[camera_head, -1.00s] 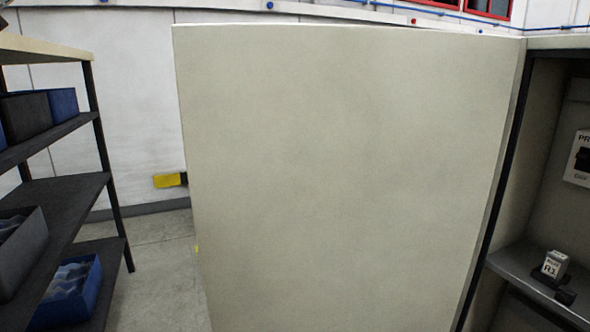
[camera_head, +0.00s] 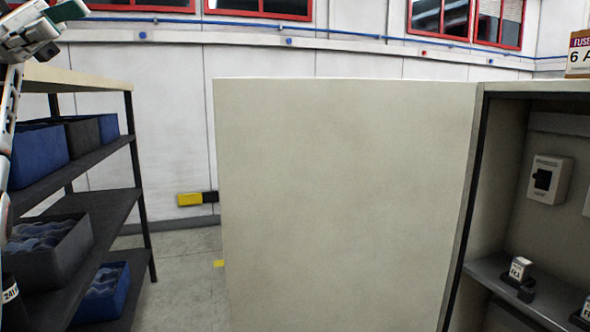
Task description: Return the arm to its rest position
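My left arm stands along the left edge of the head view, raised in front of the shelf rack. My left gripper (camera_head: 68,11) is at the top left corner, partly cut off by the frame. Its fingers are too small and cropped to tell if they are open or shut. I see nothing clearly held in it. My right gripper and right arm are not in view.
A large beige cabinet door (camera_head: 345,200) stands open in the middle. The cabinet (camera_head: 490,210) at right has a grey ledge with small fuse blocks and a switch box (camera_head: 549,180). A shelf rack (camera_head: 140,185) with bins stands left. Floor (camera_head: 185,270) shows between.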

